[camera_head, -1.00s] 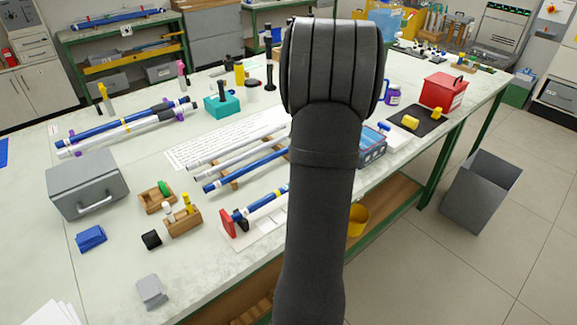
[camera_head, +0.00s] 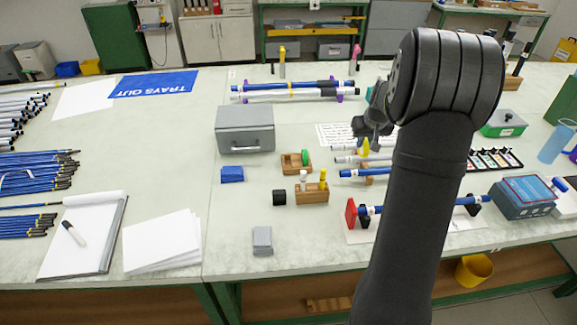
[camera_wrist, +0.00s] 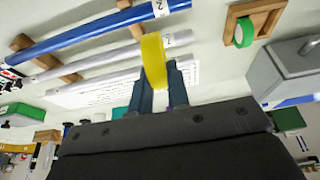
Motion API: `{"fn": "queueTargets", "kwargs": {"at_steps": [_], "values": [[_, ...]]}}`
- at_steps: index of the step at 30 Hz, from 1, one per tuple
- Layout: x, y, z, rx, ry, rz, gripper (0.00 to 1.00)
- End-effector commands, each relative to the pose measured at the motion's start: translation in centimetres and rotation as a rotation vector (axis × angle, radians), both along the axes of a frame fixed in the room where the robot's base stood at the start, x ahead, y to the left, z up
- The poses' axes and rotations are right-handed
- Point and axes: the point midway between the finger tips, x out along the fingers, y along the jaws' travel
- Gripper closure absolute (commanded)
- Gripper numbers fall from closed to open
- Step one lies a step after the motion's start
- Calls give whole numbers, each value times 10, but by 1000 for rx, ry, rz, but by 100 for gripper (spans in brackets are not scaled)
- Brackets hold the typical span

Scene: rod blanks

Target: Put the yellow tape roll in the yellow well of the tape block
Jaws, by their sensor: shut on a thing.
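The yellow tape roll (camera_wrist: 154,62) is between the fingertips of my gripper (camera_wrist: 160,86), seen nearly edge-on in the wrist view. In the head view the yellow roll (camera_head: 364,147) shows just below my gripper (camera_head: 372,130), above the table and the rods. The wooden tape block (camera_head: 288,168) lies on the table to the left of my gripper. A green roll (camera_head: 305,157) stands in its right part. The block (camera_wrist: 230,14) also shows at the upper right of the wrist view, apart from the held roll. I cannot make out the yellow well's colour marking.
A grey case (camera_head: 245,140) stands behind and left of the block. A second wooden holder (camera_head: 312,196) with small yellow and white items is in front of it. A blue rod (camera_head: 360,173) lies to the right.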

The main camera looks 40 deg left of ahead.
Motion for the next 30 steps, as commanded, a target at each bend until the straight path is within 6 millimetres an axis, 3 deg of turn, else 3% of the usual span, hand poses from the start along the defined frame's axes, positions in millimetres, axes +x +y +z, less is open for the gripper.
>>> {"fn": "queueTargets", "kwargs": {"at_steps": [1, 3, 7, 16, 30], "values": [[-9, 25, -1, 2, -3, 10, 100], [-20, 51, -1, 5, -8, 10, 100], [-38, 89, -3, 13, -13, 8, 100], [-58, 130, -10, 22, -16, 5, 100], [-84, 221, -67, 22, -17, 5, 100]]}}
